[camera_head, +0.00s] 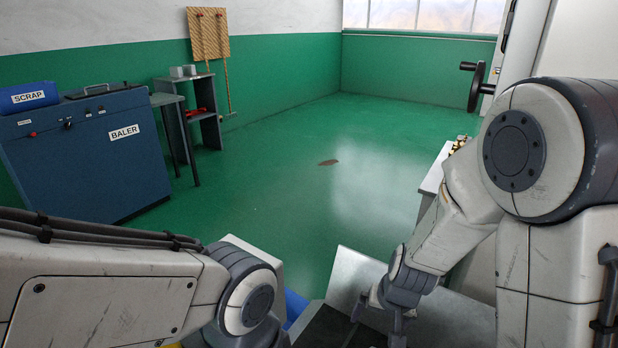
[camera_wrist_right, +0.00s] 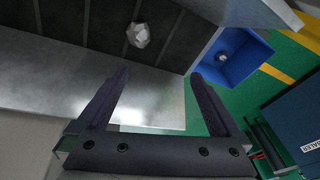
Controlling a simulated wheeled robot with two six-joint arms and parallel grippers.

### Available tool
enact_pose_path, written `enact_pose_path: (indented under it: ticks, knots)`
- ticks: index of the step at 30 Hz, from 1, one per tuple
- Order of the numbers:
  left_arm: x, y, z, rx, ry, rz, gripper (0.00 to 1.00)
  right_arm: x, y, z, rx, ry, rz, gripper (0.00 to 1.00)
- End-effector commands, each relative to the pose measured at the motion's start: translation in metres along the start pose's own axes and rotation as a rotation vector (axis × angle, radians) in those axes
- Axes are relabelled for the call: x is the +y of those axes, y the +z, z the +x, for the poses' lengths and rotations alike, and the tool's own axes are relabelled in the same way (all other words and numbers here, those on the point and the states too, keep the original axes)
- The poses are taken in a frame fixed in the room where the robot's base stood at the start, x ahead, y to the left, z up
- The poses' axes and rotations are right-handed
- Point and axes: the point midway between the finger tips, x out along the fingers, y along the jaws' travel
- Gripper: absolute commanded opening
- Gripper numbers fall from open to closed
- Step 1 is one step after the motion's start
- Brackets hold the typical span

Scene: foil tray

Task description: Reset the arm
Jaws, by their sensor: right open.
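My right gripper (camera_head: 378,322) is low at the middle right of the head view, over a metal work surface. In the right wrist view its two dark fingers (camera_wrist_right: 158,75) are spread wide with nothing between them. A crumpled silvery foil piece (camera_wrist_right: 138,34) lies on a dark ribbed surface (camera_wrist_right: 90,30), beyond the fingertips and apart from them. Part of my left arm fills the lower left of the head view, but its gripper does not show.
A blue bin (camera_wrist_right: 262,52) holds a small crumpled silvery piece (camera_wrist_right: 222,57); the bin partly shows in the head view (camera_head: 296,304). A sloped metal panel (camera_head: 348,274) stands near my right gripper. A blue baler (camera_head: 85,160) and shelf (camera_head: 205,115) stand left. Green floor is open.

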Motion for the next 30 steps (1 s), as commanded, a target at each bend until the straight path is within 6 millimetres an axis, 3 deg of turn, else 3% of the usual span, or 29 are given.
enact_pose_path:
  ticks: [3,13,21,30]
  knots:
    - [0.0,0.0,0.0,0.0,0.0,0.0,0.5,0.009,0.007,-0.026,-0.004,0.004,-0.09,1.0]
    - [0.0,0.0,0.0,0.0,0.0,0.0,0.5,0.045,0.03,-0.075,-0.02,0.085,-0.287,1.0]
    - [0.0,0.0,0.0,0.0,0.0,0.0,0.5,-0.006,0.066,-0.092,-0.089,0.03,-0.462,1.0]
    - [0.0,0.0,0.0,0.0,0.0,0.0,0.5,-0.046,0.121,-0.121,-0.173,-0.022,-0.674,1.0]
